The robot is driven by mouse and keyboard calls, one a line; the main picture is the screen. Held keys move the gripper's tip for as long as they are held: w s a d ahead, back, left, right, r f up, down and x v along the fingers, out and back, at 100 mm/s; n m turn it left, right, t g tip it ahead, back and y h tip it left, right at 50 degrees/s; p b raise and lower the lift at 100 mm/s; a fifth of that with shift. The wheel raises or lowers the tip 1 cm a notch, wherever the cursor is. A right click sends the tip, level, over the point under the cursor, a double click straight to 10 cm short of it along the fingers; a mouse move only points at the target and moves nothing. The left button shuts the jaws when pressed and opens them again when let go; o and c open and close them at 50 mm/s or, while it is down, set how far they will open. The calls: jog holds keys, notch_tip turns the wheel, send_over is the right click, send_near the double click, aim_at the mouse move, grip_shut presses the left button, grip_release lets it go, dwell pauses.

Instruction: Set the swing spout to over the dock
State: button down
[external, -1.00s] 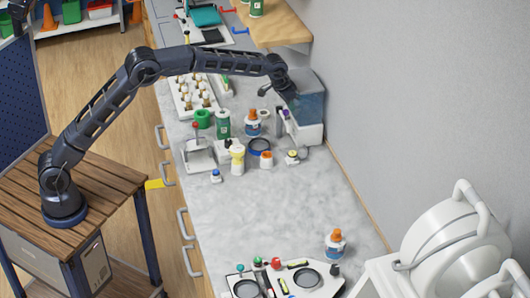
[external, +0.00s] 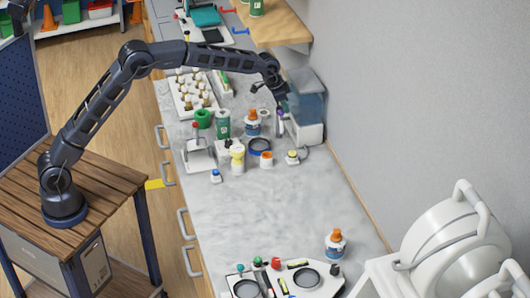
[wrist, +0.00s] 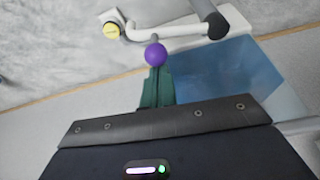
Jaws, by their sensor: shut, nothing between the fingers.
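The swing spout (wrist: 180,31) is a white tube with a dark round end and a purple ball knob (wrist: 156,54), in front of a blue translucent tank (wrist: 210,75). In the external view the tank (external: 307,98) stands against the wall, and the spout beside it is small and partly hidden by my arm. My gripper (wrist: 155,72) is shut and empty, its green fingertips right at the purple knob; whether they touch it is unclear. A small yellow-topped piece on a white base (wrist: 112,30) lies near the spout's left end. I cannot tell for sure which part is the dock.
Bottles and a dark-rimmed round dish (external: 260,147) crowd the counter left of the tank. A white stand with a red knob (external: 198,150) is further left. The counter's middle (external: 260,210) is clear. A wooden shelf (external: 270,25) is behind, and the wall is close on the right.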

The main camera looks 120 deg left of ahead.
jog(key=s+d+m+t+h, duration=0.1)
jog(key=s+d+m+h, duration=0.1)
jog(key=s+m, duration=0.4)
jog(key=shift+m+h, duration=0.3)
jog(key=shift+m, duration=0.7)
jog(key=shift+s, duration=0.15)
jog(key=v, duration=1)
jog(key=shift+a, duration=0.15)
